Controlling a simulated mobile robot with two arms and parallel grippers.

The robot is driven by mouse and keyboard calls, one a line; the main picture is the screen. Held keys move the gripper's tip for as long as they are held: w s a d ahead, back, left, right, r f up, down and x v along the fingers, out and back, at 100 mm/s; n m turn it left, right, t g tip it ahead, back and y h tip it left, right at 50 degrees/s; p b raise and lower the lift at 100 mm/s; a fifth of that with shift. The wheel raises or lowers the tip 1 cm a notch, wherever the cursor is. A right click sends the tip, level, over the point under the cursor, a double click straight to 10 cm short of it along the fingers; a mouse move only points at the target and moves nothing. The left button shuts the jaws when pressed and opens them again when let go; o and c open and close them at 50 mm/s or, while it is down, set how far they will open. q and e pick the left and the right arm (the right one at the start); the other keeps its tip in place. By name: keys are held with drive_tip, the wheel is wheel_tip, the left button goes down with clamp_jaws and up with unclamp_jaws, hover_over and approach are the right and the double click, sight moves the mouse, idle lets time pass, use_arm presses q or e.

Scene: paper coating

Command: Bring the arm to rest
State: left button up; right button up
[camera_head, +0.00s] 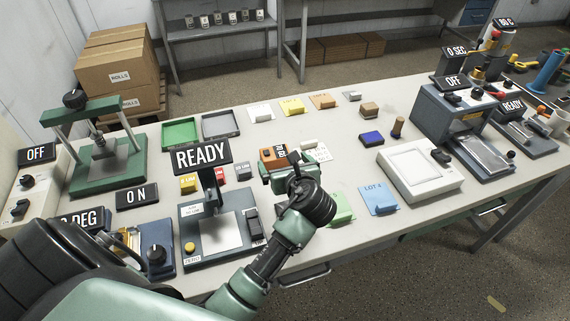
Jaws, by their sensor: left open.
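My left arm reaches in from the lower left, over the table's front edge. Its dark wrist (305,203) is above the middle of the table. My left gripper (283,172) is beyond the wrist, near a small orange device (271,156) and a white tag (316,152). The wrist hides part of the gripper, and no held thing shows at it. I cannot tell whether it touches the orange device. My right gripper is not in view.
The table (345,240) is crowded. A gauge with a READY sign (201,157) stands left of my wrist, and a green press (103,160) farther left. A blue card (379,200) and a white tray device (419,172) lie to the right. Cartons (116,72) stand behind.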

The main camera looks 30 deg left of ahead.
use_arm(q)
drive_tip(key=shift+s+d+r, duration=0.3)
drive_tip(key=shift+s+d, duration=0.05)
drive_tip(key=shift+s, duration=0.05)
